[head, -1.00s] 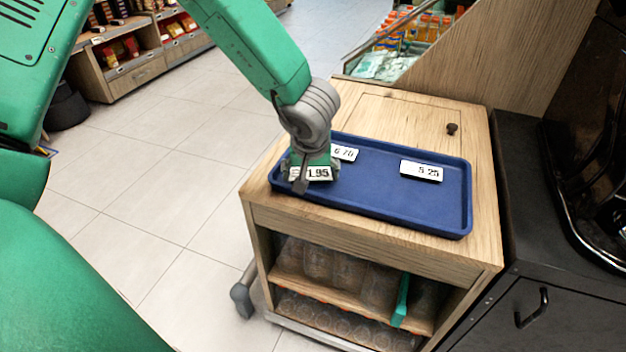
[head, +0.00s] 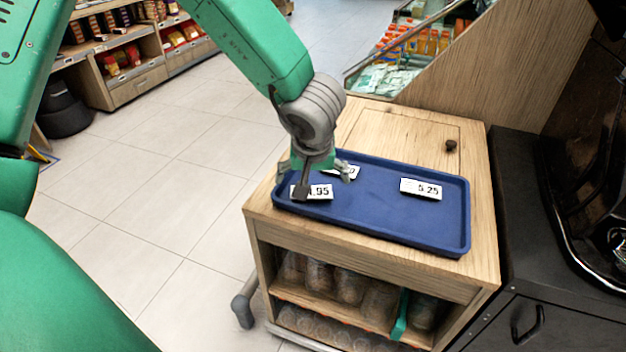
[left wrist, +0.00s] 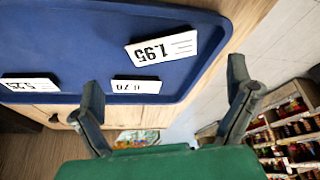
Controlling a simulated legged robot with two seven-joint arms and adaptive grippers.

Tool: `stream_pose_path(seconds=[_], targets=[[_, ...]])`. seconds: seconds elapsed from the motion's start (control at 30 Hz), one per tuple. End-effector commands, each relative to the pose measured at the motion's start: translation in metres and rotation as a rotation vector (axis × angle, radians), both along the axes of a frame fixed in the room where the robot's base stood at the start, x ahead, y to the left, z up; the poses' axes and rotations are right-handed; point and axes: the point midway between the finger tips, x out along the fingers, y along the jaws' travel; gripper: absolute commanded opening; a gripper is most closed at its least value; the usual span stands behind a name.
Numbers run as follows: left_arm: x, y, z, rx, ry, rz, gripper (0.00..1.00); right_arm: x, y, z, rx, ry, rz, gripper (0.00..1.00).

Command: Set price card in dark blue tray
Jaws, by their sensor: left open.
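The dark blue tray (head: 385,225) lies on a wooden cabinet. A white price card reading 1.95 (head: 320,192) is in its left end, partly behind a fingertip of my left gripper (head: 323,185). The left gripper is open just above that card. In the left wrist view the 1.95 card (left wrist: 162,48) lies in the tray (left wrist: 75,50), apart from the spread fingers (left wrist: 165,98). A second card, 6.70 (left wrist: 137,86), lies near the tray's far edge, partly hidden in the head view (head: 344,171). A third card, 5.25 (head: 420,189), lies toward the right. My right gripper is not seen.
A black counter (head: 515,190) stands at the right. A slanted wooden panel (head: 490,70) rises behind. Open floor lies left.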

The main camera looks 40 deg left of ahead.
Motion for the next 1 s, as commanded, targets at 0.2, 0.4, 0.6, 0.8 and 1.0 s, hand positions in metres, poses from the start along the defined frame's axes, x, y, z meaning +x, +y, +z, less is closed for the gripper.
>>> stream_pose_path(seconds=[0.2, 0.4, 0.6, 0.8, 1.0], targets=[[-0.012, -0.010, 0.039, 0.002, 0.000, -0.001, 0.97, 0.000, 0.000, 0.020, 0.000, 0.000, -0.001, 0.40], [-0.016, -0.011, 0.049, -0.001, 0.001, -0.001, 0.97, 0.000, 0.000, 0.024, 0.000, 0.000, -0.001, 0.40], [-0.017, -0.011, 0.049, -0.002, 0.001, 0.000, 0.97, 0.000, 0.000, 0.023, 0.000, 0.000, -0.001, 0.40], [-0.017, -0.012, 0.049, 0.000, 0.001, -0.001, 0.97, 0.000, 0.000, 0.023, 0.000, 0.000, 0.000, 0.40], [-0.017, -0.013, 0.049, 0.000, 0.002, -0.001, 0.97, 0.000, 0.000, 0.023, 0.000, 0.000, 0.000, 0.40]])
